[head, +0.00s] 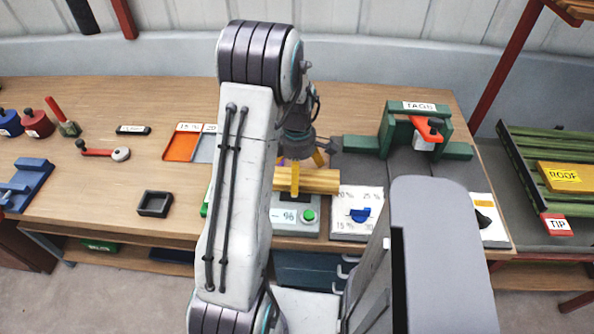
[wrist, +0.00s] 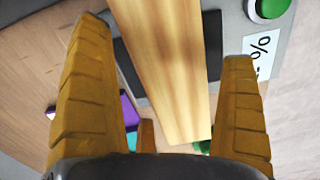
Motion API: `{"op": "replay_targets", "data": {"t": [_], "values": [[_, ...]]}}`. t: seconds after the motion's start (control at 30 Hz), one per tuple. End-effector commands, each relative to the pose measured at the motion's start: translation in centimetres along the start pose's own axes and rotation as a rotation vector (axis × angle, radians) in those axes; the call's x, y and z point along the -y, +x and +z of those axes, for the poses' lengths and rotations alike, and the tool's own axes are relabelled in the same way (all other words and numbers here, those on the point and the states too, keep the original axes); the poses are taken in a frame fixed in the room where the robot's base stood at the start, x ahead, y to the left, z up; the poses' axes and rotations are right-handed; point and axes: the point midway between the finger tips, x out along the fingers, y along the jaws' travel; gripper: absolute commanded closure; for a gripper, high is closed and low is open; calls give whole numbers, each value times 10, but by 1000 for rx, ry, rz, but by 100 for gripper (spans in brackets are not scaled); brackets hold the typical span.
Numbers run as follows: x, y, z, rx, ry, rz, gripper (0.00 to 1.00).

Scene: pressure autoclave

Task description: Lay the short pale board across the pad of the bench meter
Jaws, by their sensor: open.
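The short pale board (head: 322,181) lies at the bench meter (head: 287,229), which has a green button and a "%" label. In the wrist view the board (wrist: 165,70) passes over the meter's dark pad (wrist: 139,64), with pad showing on both sides. It appears to rest on the pad, but its underside is hidden. My gripper (head: 307,172) is open, its yellow fingers on either side of the board. In the wrist view, gaps show between my gripper (wrist: 167,42) and both sides of the board.
A white card with a blue dial (head: 361,215) is right of the meter. A green "TAGS" fixture (head: 385,138) with a red handle stands behind it. Orange and grey trays (head: 181,146) and a black square frame (head: 155,203) are left. The bench's left middle is mostly clear.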

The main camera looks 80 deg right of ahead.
Motion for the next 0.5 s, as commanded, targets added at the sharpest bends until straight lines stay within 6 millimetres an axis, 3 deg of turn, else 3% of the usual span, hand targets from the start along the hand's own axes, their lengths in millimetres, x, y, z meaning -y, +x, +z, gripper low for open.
{"op": "replay_targets", "data": {"t": [0.27,0.5], "values": [[0,-4,0,0,0,2,0],[-1,-37,0,1,0,6,0]]}}
